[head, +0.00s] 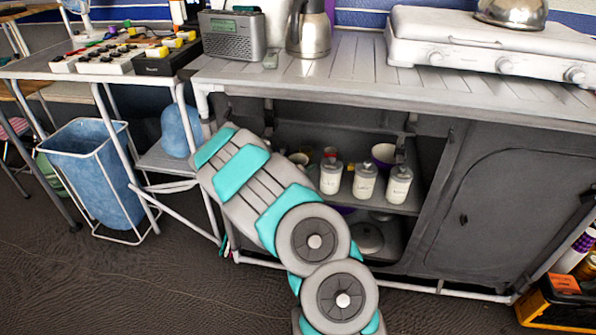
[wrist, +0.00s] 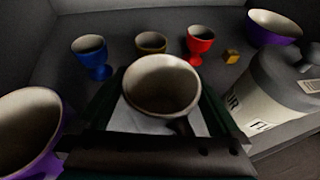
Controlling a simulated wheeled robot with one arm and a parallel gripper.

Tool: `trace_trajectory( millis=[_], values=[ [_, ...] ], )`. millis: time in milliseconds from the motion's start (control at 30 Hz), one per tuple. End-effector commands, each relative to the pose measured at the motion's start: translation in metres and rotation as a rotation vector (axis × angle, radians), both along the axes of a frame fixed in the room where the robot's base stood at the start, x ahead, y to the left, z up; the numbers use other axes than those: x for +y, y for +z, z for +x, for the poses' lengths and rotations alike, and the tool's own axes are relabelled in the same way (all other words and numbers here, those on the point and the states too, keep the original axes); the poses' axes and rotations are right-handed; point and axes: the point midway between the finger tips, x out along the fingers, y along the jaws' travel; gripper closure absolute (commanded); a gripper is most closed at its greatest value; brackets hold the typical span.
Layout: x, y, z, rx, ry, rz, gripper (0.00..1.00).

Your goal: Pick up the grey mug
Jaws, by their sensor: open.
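The grey mug (wrist: 162,88) stands upright on the shelf in the middle of the wrist view, with its dark round opening facing me. Its handle points toward my side, low and to the right. My gripper (wrist: 160,100) is open, with one dark finger on the left of the mug and one on the right. I cannot tell whether either finger touches it. In the head view my arm reaches into the cabinet and hides my gripper; I cannot surely pick out the mug there.
Blue (wrist: 92,56), brown (wrist: 151,43) and red (wrist: 200,45) egg cups and a small yellow cube (wrist: 232,56) stand behind the mug. Purple bowls flank it, left (wrist: 30,130) and far right (wrist: 273,27). A labelled canister (wrist: 280,90) is close right. The worktop (head: 345,70) is overhead.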

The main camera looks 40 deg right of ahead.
Motion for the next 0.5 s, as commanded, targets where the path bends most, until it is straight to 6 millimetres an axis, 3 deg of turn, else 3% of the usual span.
trace_trajectory(
  millis=[367,500],
  values=[
    [-0.0100,-0.0037,0.0039,0.000,-0.001,-0.002,0.00],
    [-0.0098,-0.0039,0.0039,0.000,-0.001,-0.002,0.12]
  ],
)
